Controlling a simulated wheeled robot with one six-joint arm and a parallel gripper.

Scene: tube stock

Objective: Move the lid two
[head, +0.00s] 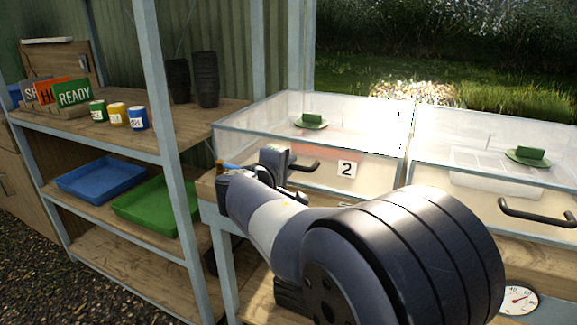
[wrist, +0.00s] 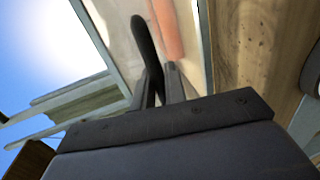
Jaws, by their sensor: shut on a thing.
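Lid two (head: 318,145) is a clear glass lid on the frame with a white label marked 2 (head: 346,169). My gripper (head: 296,163) is at that handle. In the wrist view the black handle (wrist: 146,40) runs up from between the two fingers of my gripper (wrist: 159,78), which are shut on it. My arm hides part of the lid's front edge. The lid looks closed, but I cannot tell whether it is slightly raised.
A second glass lid (head: 490,150) with its own black handle (head: 537,213) adjoins on the right. A dial gauge (head: 519,300) is below it. At left, a shelf (head: 190,130) holds tins, dark pots and signs, with a blue tray (head: 100,180) and green tray (head: 150,205) below.

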